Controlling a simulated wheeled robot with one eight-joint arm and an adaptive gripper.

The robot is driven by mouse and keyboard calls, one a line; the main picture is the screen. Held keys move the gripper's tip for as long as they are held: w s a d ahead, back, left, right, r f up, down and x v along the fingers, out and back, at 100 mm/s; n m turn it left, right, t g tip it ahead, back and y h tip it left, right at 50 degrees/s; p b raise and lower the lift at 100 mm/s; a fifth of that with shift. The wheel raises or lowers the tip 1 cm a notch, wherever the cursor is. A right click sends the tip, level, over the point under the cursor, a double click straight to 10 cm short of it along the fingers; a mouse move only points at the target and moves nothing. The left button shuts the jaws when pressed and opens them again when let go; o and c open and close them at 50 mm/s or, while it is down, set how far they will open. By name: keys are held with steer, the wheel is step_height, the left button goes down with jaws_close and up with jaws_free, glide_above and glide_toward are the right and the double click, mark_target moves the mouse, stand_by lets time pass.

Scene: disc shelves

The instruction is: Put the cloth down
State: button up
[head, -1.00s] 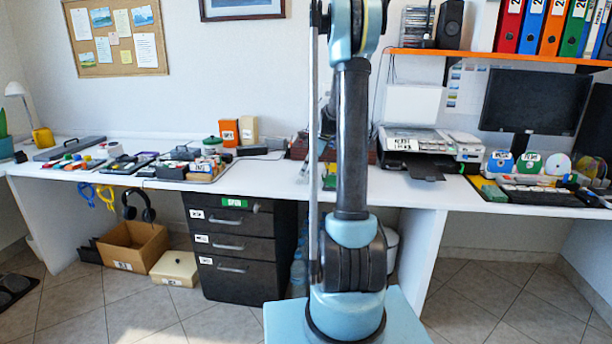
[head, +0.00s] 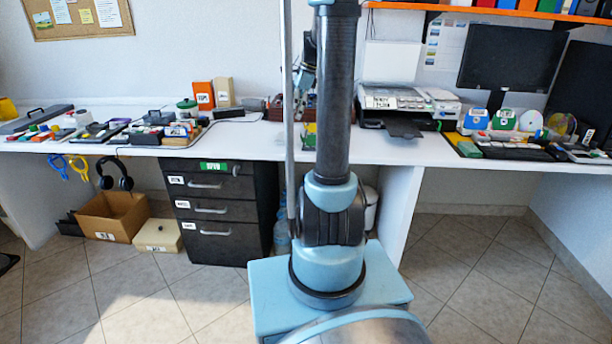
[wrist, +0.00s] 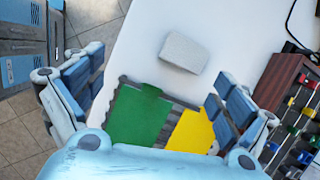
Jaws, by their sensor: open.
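A pale grey, folded-looking cloth (wrist: 184,52) lies flat on the white desk top in the wrist view. My gripper (wrist: 155,76) is open, its two blue-grey fingers wide apart with nothing between them. The cloth lies apart from the fingers, farther out than their tips. In the head view my arm's upright link covers much of the gripper's area, and I cannot make out the cloth there.
A green card (wrist: 138,117) and a yellow card (wrist: 190,132) lie by a dark slatted holder below the cloth. A brown rack (wrist: 285,105) with coloured items stands at right. The printer (head: 395,100) is right of my arm. White desk around the cloth is clear.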

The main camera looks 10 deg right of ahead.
steer(key=s+a+f+n+h, duration=0.1)
steer(key=s+a+f+n, duration=0.15)
steer(key=s+n, duration=0.8)
steer(key=s+a+f+n+h, duration=0.2)
steer(key=s+f+n, duration=0.1)
steer(key=s, duration=1.5)
steer(key=s+d+f+n, duration=0.1)
steer(key=s+f+n, duration=0.4)
steer(key=s+f, duration=0.2)
steer(key=shift+s+d+f+n+t+h, duration=0.15)
steer(key=shift+s+d+n+t+h, duration=0.2)
steer(key=shift+s, duration=0.45)
